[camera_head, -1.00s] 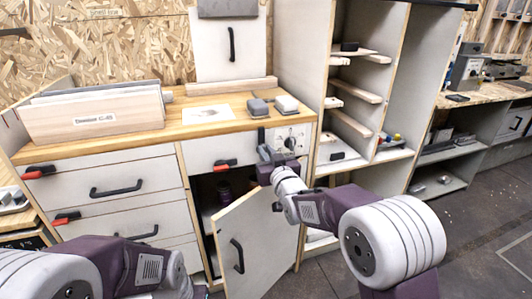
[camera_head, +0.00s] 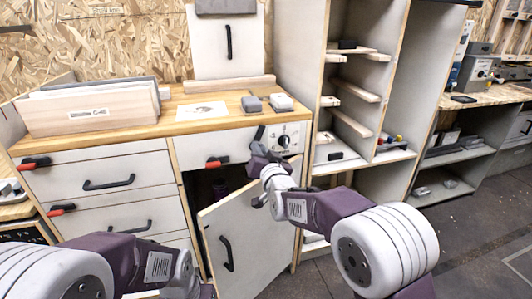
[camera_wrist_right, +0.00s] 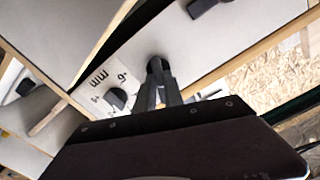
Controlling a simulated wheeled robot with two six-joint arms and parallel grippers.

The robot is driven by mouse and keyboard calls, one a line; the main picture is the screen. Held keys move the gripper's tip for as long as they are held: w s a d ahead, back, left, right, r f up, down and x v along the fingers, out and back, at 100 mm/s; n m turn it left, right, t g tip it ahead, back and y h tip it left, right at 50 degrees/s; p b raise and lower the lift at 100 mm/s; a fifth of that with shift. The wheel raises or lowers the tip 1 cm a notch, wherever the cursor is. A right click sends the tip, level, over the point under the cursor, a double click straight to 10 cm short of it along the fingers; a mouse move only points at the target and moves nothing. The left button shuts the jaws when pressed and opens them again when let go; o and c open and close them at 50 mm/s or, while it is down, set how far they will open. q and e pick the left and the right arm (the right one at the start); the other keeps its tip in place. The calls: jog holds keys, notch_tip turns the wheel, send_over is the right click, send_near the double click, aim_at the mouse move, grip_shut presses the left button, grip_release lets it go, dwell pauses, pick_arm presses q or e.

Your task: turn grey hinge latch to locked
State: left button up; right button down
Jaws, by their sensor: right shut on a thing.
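The grey hinge latch (camera_head: 259,132) is a small dark lever on the cabinet front, just left of the white dial panel. It tilts slightly off upright in the head view. My right gripper (camera_head: 258,148) is at the latch, below the worktop edge. In the right wrist view, its fingers (camera_wrist_right: 160,95) are closed around the latch's dark end (camera_wrist_right: 155,65). The gripper hides the latch's lower part and pivot. My left arm is at the bottom left of the head view, with its fingertips out of sight.
The cabinet door (camera_head: 247,225) hangs open below my right gripper. A dial panel (camera_head: 284,140) with a black knob is close on the right. Red-and-black latches sit on the drawers (camera_head: 35,163) and cabinet (camera_head: 217,162). An open shelf unit (camera_head: 352,125) stands to the right.

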jog(key=shift+w+d+f+m+b, duration=0.1)
jog(key=shift+f+m+b, duration=0.15)
jog(key=shift+m+b, duration=1.6)
jog(key=shift+s+d+f+m+b, duration=0.15)
jog(key=shift+m+b, duration=1.05)
jog(key=shift+m, duration=1.35)
jog(key=shift+w+d+f+m+b, duration=0.15)
jog(key=shift+f+m+b, duration=0.15)
jog(key=shift+m+b, duration=1.55)
jog(key=shift+a+m+p, duration=0.1)
jog(key=shift+m+p, duration=0.2)
jog(key=shift+m, duration=0.15)
jog(key=c, duration=1.4)
grip_release()
jog(key=shift+r, duration=0.1)
jog(key=shift+c, duration=0.2)
jog(key=p+v, duration=0.1)
jog(key=v, duration=0.8)
jog(key=shift+p, duration=0.35)
